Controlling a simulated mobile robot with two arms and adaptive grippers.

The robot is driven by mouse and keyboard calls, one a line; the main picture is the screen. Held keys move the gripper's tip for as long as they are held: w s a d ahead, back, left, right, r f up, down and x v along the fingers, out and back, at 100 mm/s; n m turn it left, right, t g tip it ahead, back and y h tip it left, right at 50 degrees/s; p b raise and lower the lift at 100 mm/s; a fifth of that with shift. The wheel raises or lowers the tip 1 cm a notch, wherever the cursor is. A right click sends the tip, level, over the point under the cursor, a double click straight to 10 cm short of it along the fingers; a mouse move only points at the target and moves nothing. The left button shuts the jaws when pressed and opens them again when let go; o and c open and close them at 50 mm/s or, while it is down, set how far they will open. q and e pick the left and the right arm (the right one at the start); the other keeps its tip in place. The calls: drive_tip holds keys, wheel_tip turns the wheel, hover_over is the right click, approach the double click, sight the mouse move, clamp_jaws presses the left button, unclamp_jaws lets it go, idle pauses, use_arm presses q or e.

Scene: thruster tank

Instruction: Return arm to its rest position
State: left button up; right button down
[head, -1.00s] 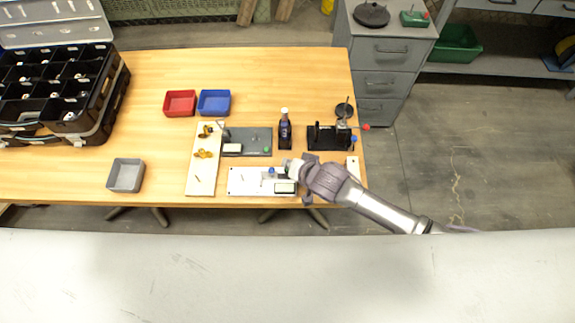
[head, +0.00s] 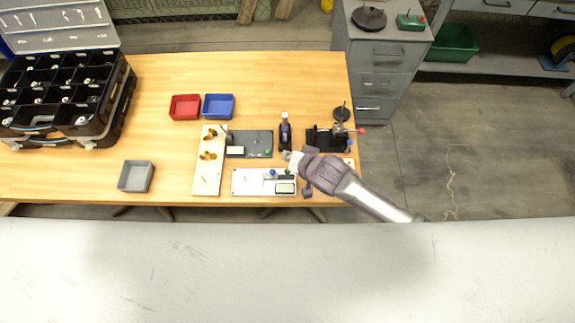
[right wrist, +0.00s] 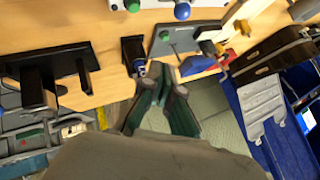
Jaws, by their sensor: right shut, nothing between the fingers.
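My right arm comes in from the right in the head view. My right gripper (head: 290,157) hangs over the table's near right part, above the gap between the white board (head: 245,188) and the dark bottle (head: 285,133). In the right wrist view the fingers of the right gripper (right wrist: 166,78) are together with nothing held. The dark bottle stands upright in a black holder near the fingers; I cannot tell whether they touch. My left arm and gripper are not in view.
The wooden table (head: 160,75) holds a red bin (head: 185,107), a blue bin (head: 218,106), a grey bin (head: 136,176), a black organizer case (head: 62,95), a dark grey board (head: 255,143) and a black fixture (head: 326,140). A grey drawer cabinet (head: 380,80) stands behind right.

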idle(0.5)
drive_tip(key=s+d+r+n+g+h, duration=0.25)
drive_tip(key=s+d+r, duration=0.25)
drive_tip(key=s+d, duration=0.55)
drive_tip(key=s+d+r+n+g+h, duration=0.1)
drive_tip(key=s+d+r+g+h, duration=0.15)
drive_tip(key=s+d+r, duration=0.6)
drive_tip(key=s+f+b, duration=0.3)
drive_tip(key=f+b, duration=0.2)
drive_tip(key=f, duration=2.8)
drive_tip(key=s+d+f+b, duration=0.2)
drive_tip(key=s+f, duration=0.6)
drive_tip(key=f, duration=0.2)
drive_tip(key=s+d+f+g+b, duration=0.1)
drive_tip(key=s+d+f+b, duration=0.1)
drive_tip(key=s+f, duration=0.7)
wheel_tip(320, 180, down, 3)
drive_tip(key=shift+r+n+b, duration=0.2)
drive_tip(key=shift+n+b, duration=0.15)
drive_tip(key=shift+b, duration=0.1)
